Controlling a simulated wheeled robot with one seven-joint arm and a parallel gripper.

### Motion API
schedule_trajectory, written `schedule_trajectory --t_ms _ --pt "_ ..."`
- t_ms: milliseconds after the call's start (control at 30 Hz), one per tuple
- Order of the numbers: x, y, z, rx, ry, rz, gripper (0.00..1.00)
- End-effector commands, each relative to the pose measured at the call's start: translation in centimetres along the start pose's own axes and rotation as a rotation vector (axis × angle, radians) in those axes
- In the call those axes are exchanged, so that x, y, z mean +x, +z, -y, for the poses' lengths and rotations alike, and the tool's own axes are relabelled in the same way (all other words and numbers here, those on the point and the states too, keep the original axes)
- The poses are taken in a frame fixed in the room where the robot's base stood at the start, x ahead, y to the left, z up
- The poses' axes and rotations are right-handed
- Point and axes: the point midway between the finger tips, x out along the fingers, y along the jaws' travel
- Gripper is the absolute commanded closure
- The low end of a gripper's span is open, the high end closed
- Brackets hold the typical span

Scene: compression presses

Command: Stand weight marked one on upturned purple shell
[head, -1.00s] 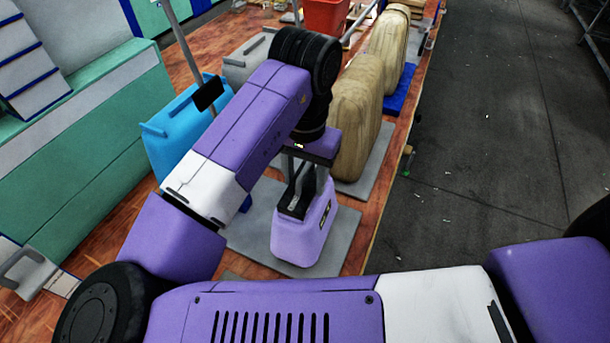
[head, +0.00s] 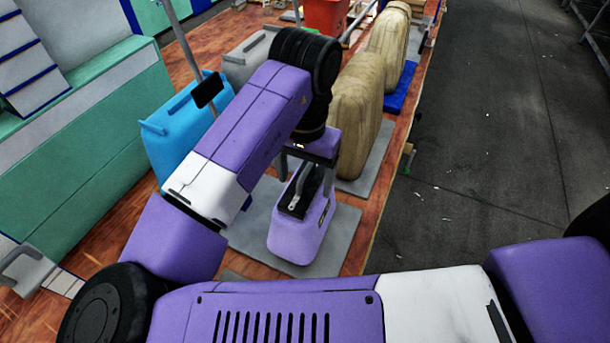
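The purple shell (head: 297,236) stands on a grey plate on the wooden bench, in the middle of the head view. A dark block with a pale upright handle, apparently the weight (head: 294,207), is at the top of the shell and looks in contact with it. Its number cannot be read. A small dark label shows on the shell's right side. My gripper (head: 305,175) is right above, pointing down, with its fingers apart on either side of the handle. The exact contact between fingers and handle is too small to see.
Tan shells (head: 356,118) stand behind on the bench, one near a blue plate (head: 402,88). A blue shell (head: 180,135) and a grey one (head: 246,62) are to the left. A red bin (head: 325,15) is at the back. Open dark floor lies right.

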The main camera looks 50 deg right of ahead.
Motion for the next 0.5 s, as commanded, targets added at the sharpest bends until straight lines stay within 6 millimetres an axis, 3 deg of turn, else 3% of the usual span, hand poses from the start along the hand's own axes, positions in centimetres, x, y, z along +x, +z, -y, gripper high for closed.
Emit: schedule_trajectory --t_ms 267,500 --pt "-0.6 0.0 0.0 0.000 0.001 0.001 0.25" --pt "-4.4 -0.1 0.0 0.002 -0.002 0.000 0.25"
